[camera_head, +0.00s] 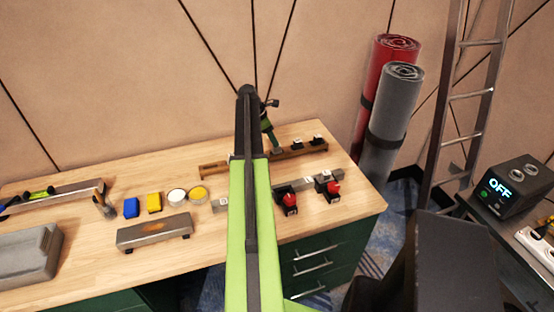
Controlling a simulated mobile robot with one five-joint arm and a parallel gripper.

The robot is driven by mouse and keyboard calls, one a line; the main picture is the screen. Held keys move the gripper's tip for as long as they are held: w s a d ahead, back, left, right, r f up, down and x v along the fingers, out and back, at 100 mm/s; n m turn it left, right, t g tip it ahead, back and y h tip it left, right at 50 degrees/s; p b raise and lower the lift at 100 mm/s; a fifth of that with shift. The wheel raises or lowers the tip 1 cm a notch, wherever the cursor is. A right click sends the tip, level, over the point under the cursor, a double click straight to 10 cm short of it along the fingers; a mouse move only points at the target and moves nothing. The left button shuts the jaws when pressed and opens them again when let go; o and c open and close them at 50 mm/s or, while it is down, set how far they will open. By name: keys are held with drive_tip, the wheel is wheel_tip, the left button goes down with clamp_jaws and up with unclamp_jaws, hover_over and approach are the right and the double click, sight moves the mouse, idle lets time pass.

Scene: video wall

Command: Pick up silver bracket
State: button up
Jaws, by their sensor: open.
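A grey metal strip (311,181) lies on the wooden workbench (100,265), partly hidden behind my raised green and black arm. It may be the silver bracket; I cannot tell for sure. A brownish metal bar (152,232) on dark feet stands nearer the bench's front edge, left of my arm. My gripper (277,150) shows only in small part, just right of the arm, in front of or above a brown slotted rail (300,151). My arm hides most of it; its jaws are open and nothing shows in them.
Two red-and-black clamps (290,203) (329,189) sit by the strip. Blue (131,207) and yellow blocks (154,203), round tins (177,196), a hammer (104,204) and a grey case (28,256) lie left. Rolled mats (392,120) and a ladder (470,95) stand right.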

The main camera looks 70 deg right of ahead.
sight(277, 152)
drive_tip(key=shift+s+d+f, duration=0.1)
drive_tip(key=shift+s+f, duration=0.05)
drive_tip(key=shift+f, duration=0.2)
drive_tip(key=b+x, duration=0.5)
drive_tip(key=shift+d+f, duration=0.2)
drive_tip(key=shift+r, duration=0.2)
clamp_jaws()
